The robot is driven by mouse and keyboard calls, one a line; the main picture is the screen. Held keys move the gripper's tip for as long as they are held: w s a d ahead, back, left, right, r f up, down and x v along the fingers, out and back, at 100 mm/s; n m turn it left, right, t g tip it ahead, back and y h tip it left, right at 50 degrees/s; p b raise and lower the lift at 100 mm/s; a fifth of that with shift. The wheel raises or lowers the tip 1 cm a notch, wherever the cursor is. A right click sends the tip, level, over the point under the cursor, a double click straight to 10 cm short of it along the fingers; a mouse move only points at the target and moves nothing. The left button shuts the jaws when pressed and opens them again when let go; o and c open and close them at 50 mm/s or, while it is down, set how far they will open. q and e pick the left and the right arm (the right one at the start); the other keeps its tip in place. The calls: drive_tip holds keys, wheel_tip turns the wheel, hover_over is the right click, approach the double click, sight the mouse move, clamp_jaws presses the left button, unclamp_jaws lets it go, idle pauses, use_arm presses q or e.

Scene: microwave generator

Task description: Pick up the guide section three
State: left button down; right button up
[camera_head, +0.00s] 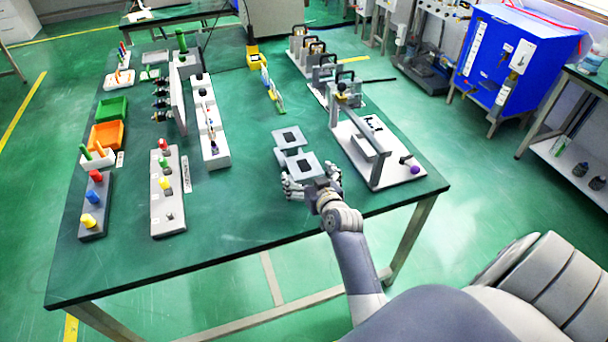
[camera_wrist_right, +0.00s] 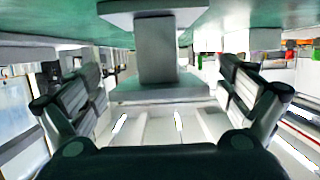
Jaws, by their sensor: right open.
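Two grey blocks with dark square openings on top stand one behind the other on the green table: a far one (camera_head: 289,138) and a near one (camera_head: 297,179). I cannot tell from any label which is guide section three. My right gripper (camera_head: 313,181) is open at the near block, with one finger at its left and one at its right. In the right wrist view, a grey piece with a narrow neck (camera_wrist_right: 157,50) stands between the spread fingers of the gripper (camera_wrist_right: 162,92), apart from both. My left gripper is out of view.
A white base with a grey bar and purple knob (camera_head: 416,169) stands close on the right. Button strips (camera_head: 168,216), a green tray (camera_head: 112,108) and an orange tray (camera_head: 106,135) lie on the left. The table's front middle (camera_head: 235,225) is clear.

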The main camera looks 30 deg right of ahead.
sight(304, 168)
drive_tip(key=shift+x, duration=1.7)
drive_tip(key=shift+s+d, duration=0.1)
drive_tip(key=c, duration=1.4)
drive_tip(key=shift+c, duration=0.6)
